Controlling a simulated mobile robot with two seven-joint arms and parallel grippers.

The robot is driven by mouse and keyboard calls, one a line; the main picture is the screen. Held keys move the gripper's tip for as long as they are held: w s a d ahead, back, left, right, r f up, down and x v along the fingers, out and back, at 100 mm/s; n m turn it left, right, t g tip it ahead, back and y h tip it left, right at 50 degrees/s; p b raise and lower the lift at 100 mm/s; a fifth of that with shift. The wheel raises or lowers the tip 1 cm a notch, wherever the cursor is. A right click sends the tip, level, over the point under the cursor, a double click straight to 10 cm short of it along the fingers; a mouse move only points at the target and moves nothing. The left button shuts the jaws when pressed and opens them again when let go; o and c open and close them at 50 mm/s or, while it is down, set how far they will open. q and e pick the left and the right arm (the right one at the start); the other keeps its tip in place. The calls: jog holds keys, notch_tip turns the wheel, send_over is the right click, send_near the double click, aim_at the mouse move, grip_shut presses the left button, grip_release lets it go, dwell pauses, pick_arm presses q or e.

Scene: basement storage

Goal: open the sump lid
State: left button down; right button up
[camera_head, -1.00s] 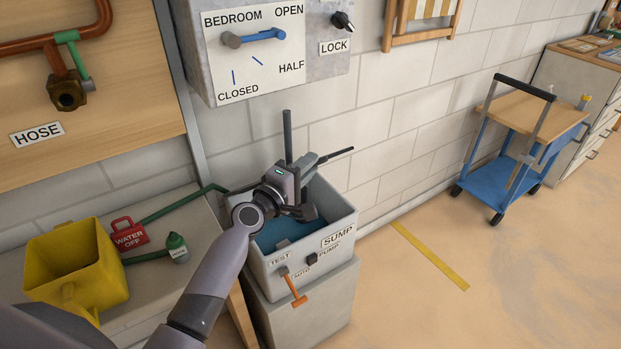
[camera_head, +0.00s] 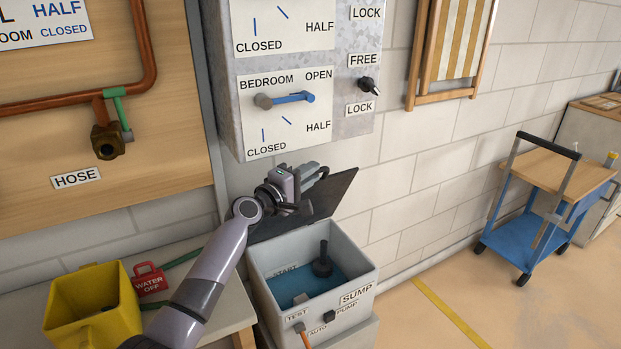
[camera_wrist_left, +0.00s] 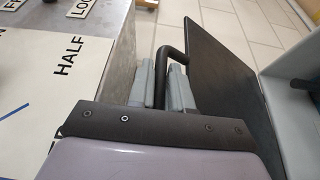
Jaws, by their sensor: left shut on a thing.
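The sump box (camera_head: 367,262) is a light grey open-topped bin with blue water (camera_head: 300,284) and a dark float-like part (camera_head: 322,262) inside. Its dark lid (camera_head: 338,192) stands raised and tilted at the back of the box, clear of the opening. The lid also shows in the left wrist view (camera_wrist_left: 228,85). My left gripper (camera_head: 312,180) is at the lid, partly in front of it. In the left wrist view its fingers (camera_wrist_left: 165,88) are shut on the lid's dark bent handle (camera_wrist_left: 174,54). My right gripper is not in view.
A grey lever panel (camera_head: 350,127) hangs on the wall just above the lid and gripper. A yellow bucket (camera_head: 90,318) and red water-off tag (camera_head: 150,281) are on the bench at left. A blue cart (camera_head: 535,225) stands at right, with clear floor before it.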

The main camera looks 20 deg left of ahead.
pick_arm(q)
jog(key=c, duration=1.1)
grip_release()
jog(key=shift+f, duration=0.1)
jog(key=shift+p+v, duration=0.35)
jog(key=shift+v, duration=3.3)
jog(key=s+d+f+m+g+y, duration=0.1)
jog(key=s+f+m, duration=0.15)
jog(key=f, duration=0.35)
jog(key=s+d+f+m+g, duration=0.1)
jog(key=s+d+f+m, duration=0.1)
jog(key=s+f, duration=0.3)
jog(key=s+d+f+m+g, duration=0.1)
jog(key=s+f+m, duration=0.3)
jog(key=s, duration=0.4)
jog(key=s+d+f+m+g+y, duration=0.1)
jog(key=s+d+f+m+g, duration=0.1)
jog(key=s+f, duration=0.4)
jog(key=s+d+f+m+g, duration=0.1)
jog(key=s+d+f+m, duration=0.2)
jog(key=s, duration=0.6)
jog(key=shift+s+d+f+m+g+y, duration=0.15)
jog(key=shift+f+m+g+y, duration=0.05)
jog(key=shift+f+m, duration=0.55)
jog(key=shift+s+d+f+m+g+y, duration=0.2)
jog(key=shift+f+m, duration=0.35)
jog(key=shift+m, duration=0.35)
